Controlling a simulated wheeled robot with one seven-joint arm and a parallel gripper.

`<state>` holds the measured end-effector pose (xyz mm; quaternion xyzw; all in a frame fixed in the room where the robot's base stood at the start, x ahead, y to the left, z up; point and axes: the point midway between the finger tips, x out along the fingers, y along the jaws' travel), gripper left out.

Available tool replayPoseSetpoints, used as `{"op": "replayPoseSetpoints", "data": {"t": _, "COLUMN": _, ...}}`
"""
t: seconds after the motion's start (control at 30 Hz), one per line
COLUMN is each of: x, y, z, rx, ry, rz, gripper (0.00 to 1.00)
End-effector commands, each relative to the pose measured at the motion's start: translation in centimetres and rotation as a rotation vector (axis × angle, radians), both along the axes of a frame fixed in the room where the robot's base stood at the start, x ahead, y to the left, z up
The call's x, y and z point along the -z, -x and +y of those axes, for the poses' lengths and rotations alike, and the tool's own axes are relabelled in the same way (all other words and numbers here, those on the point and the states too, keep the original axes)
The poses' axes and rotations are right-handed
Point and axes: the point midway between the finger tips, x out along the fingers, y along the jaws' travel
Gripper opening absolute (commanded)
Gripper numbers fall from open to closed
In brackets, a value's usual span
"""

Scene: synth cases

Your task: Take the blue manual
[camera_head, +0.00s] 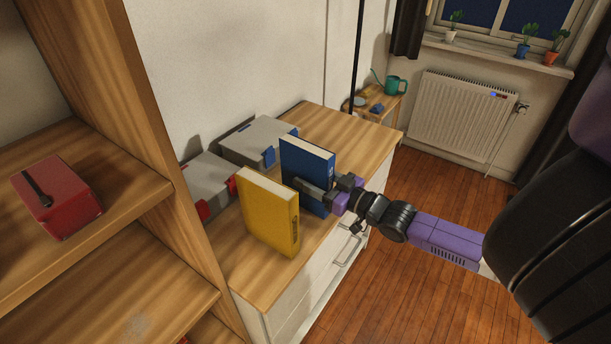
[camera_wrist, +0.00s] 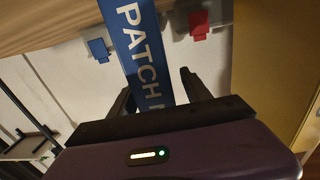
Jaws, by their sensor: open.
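The blue manual (camera_head: 306,160) stands upright on the wooden cabinet top (camera_head: 340,130), its spine toward my arm. My gripper (camera_head: 318,192) is at the manual's spine side. In the wrist view, the manual's spine (camera_wrist: 138,50) with white letters "PATCH" runs between the two fingers of my gripper (camera_wrist: 157,88). The fingers are open, one on each side of the spine, with a visible gap at the right finger. Whether the left finger touches it I cannot tell. The lower end of the spine in that view is hidden behind my gripper's body.
A thick yellow book (camera_head: 268,215) stands upright close beside the manual, and shows at the right in the wrist view (camera_wrist: 275,65). Grey boxes with red (camera_head: 205,182) and blue (camera_head: 258,140) latches lie behind. A shelf with a red box (camera_head: 57,197) is at left.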

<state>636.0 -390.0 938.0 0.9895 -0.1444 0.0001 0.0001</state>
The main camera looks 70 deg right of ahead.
Motion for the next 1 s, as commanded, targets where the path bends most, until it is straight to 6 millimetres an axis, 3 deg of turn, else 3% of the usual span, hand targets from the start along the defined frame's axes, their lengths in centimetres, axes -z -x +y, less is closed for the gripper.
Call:
{"op": "replayPoseSetpoints", "data": {"t": 0.17, "x": 0.0, "y": -1.8, "z": -0.5, "rx": -0.001, "ry": -0.001, "rz": 0.001, "gripper": 0.56}}
{"op": "replayPoseSetpoints", "data": {"t": 0.43, "x": 0.0, "y": -2.0, "z": -0.6, "rx": 0.0, "ry": -0.001, "rz": 0.001, "gripper": 0.56}}
{"op": "replayPoseSetpoints", "data": {"t": 0.73, "x": 0.0, "y": -2.0, "z": -0.6, "rx": 0.0, "ry": 0.0, "rz": 0.001, "gripper": 0.0}}
{"op": "replayPoseSetpoints", "data": {"t": 1.0, "x": 0.0, "y": -2.0, "z": -0.6, "rx": -0.001, "ry": 0.0, "rz": 0.001, "gripper": 0.0}}
